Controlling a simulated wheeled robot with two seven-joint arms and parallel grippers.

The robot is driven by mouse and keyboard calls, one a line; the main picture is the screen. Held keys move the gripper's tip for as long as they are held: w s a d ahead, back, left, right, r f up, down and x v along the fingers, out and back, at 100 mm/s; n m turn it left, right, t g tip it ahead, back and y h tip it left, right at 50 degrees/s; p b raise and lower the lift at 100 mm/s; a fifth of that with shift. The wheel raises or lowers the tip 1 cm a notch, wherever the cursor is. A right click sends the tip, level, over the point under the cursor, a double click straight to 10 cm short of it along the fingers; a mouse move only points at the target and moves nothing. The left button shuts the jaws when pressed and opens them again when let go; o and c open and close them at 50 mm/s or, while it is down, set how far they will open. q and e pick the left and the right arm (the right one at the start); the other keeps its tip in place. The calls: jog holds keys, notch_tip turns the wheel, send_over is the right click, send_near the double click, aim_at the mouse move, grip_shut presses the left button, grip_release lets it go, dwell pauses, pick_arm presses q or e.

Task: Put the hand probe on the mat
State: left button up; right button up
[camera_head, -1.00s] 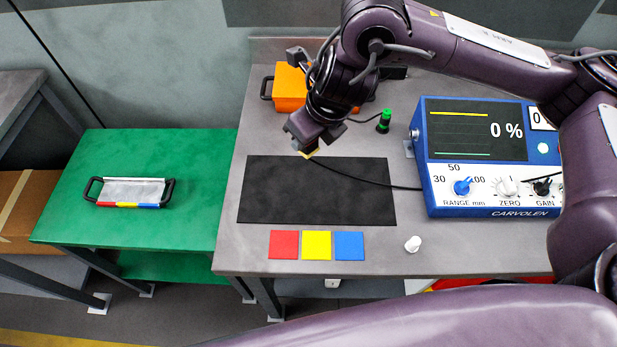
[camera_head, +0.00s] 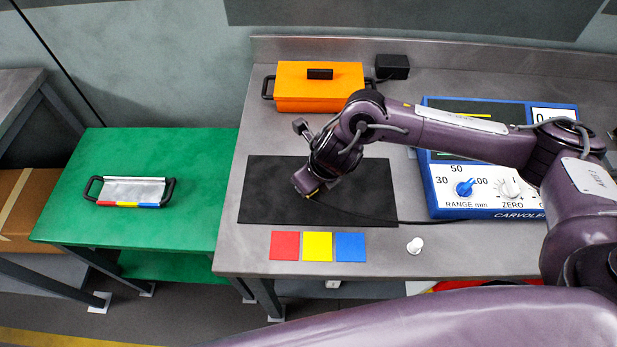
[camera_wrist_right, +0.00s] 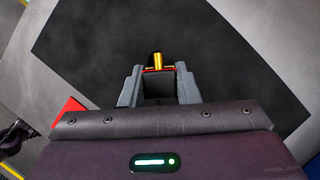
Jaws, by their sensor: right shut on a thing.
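My right gripper (camera_head: 308,190) is over the left-middle part of the black mat (camera_head: 262,205). In the right wrist view the gripper (camera_wrist_right: 158,72) is shut on the hand probe (camera_wrist_right: 157,61), whose small brass-coloured end and a red edge show between the fingertips. The mat (camera_wrist_right: 230,50) fills much of that view. In the head view the probe is mostly hidden by the gripper, and its thin black cable (camera_head: 375,217) runs right to the blue meter. I cannot tell whether the probe touches the mat.
The blue meter (camera_head: 440,190) stands right of the mat, partly behind my arm. An orange case (camera_head: 320,95) is behind it. Red (camera_head: 284,246), yellow (camera_head: 317,247) and blue (camera_head: 350,247) squares and a white knob (camera_head: 415,246) lie in front. A green table (camera_head: 150,225) with a tray stands left.

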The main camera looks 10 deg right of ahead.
jog(key=o, duration=1)
jog(key=shift+r, duration=0.2)
jog(key=v, duration=1.1)
jog(key=shift+s+r, duration=0.25)
jog(key=shift+r, duration=0.05)
